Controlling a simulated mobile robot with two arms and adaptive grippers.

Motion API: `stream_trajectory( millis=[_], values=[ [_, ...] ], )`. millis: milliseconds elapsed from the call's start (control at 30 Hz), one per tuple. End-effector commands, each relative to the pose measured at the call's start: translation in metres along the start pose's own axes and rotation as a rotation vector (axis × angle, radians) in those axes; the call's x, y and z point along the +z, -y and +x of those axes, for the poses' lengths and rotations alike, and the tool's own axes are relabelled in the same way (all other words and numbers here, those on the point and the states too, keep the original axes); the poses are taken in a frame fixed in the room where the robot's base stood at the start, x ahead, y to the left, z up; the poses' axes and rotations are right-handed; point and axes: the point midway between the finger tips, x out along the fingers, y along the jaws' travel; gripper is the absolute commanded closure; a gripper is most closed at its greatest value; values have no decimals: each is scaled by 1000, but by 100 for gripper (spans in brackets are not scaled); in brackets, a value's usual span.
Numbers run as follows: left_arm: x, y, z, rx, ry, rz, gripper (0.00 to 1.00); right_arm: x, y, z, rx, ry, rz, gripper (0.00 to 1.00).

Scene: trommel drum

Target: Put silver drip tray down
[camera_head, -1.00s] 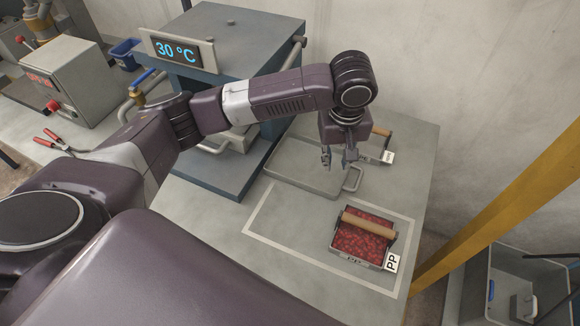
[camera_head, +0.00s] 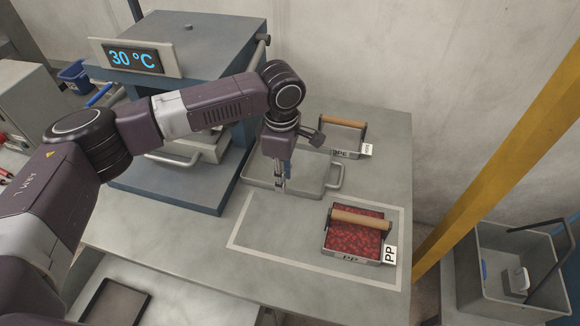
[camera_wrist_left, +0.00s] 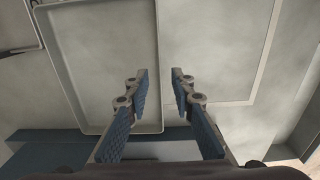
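The silver drip tray (camera_head: 259,181) is a shallow flat tray with a loop handle at its right end. It appears to lie flat on the grey table beside the blue press. My left gripper (camera_head: 281,187) points down at the tray's near edge. In the left wrist view, the gripper (camera_wrist_left: 160,84) is open and nothing shows clamped in it. The tray rim (camera_wrist_left: 157,60) runs between its two fingers; whether they touch it I cannot tell. The tray floor lies to the left there. My right gripper is not in view.
A bin of red pellets (camera_head: 349,258) labelled PP stands inside a white outline. Behind the tray is another wooden-handled bin (camera_head: 345,151). The blue press (camera_head: 165,190) borders the tray's left. A black tray (camera_head: 115,305) lies at lower left; a grey crate (camera_head: 510,285) stands right.

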Motion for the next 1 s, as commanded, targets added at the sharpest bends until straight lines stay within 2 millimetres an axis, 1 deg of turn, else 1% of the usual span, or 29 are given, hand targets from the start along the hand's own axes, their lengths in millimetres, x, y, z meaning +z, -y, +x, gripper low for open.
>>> stream_trajectory(
  millis=[33, 100, 200, 433, 467, 633, 667, 1000],
  values=[
    [1, 1, 7, -2, -1, 0, 78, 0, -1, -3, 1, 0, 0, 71],
    [1, 0, 16, -1, -1, 0, 78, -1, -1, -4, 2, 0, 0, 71],
    [1, 0, 23, 0, 0, 1, 78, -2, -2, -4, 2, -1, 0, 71],
    [1, 0, 25, 1, 1, 1, 78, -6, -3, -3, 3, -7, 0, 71],
    [1, 0, 25, 1, 0, 1, 80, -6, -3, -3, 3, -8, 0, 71],
    [1, 0, 25, 1, 0, 2, 98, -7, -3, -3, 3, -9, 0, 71],
    [1, 0, 25, 1, 0, 2, 100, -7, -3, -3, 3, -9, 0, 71],
    [1, -1, 24, 3, 1, 2, 100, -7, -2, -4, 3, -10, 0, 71]
  ],
)
